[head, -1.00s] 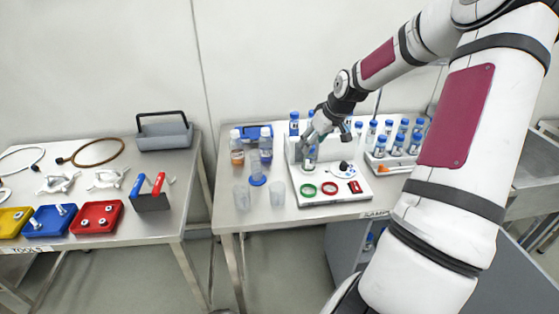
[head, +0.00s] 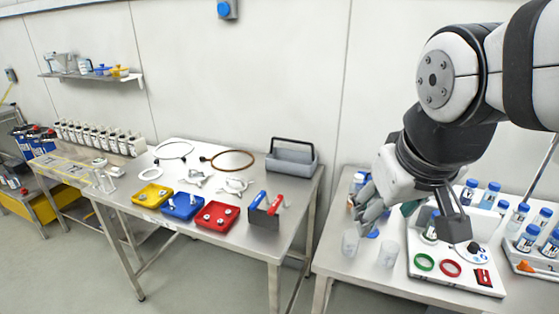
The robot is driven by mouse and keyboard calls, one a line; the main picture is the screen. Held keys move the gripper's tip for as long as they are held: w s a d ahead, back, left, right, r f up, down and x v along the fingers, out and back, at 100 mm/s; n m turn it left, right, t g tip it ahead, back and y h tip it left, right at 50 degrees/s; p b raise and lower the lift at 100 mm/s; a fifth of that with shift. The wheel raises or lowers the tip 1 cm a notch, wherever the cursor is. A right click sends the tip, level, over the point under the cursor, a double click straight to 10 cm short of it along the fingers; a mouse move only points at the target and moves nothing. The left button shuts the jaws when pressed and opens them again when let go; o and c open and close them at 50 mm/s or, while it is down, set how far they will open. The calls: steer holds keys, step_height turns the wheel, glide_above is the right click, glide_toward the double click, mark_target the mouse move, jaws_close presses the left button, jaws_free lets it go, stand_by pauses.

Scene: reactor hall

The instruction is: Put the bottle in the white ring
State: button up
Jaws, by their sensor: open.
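A small clear bottle with a blue cap (head: 432,228) stands upright on the white station (head: 455,283) on the right table, partly hidden by my gripper. My gripper (head: 412,215) is open and empty, above the left part of the station and nearer the camera than the bottle. A green ring (head: 424,262) and a red ring (head: 450,268) lie at the station's front. I cannot pick out a white ring on the station; its back is partly covered by my gripper. A white ring-shaped part (head: 149,174) lies on the left table.
Several blue-capped bottles (head: 527,237) stand in a rack at the right. The left table holds yellow, blue and red trays (head: 214,216), a tool holder (head: 264,217) and a grey caddy (head: 292,160). A gap separates the tables.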

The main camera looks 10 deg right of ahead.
steer(key=shift+t+y, duration=0.3)
steer(key=shift+y, duration=0.5)
steer(key=s+a, duration=0.2)
steer(key=s, duration=0.1)
steer(key=s+a, duration=0.1)
steer(key=shift+s+r, duration=0.1)
steer(key=shift+s, duration=0.3)
steer(key=shift+w, duration=0.1)
steer(key=shift+w+f+b, duration=0.25)
steer(key=shift+f+b, duration=0.05)
steer(key=shift+b, duration=0.05)
steer(key=shift+w+f, duration=0.1)
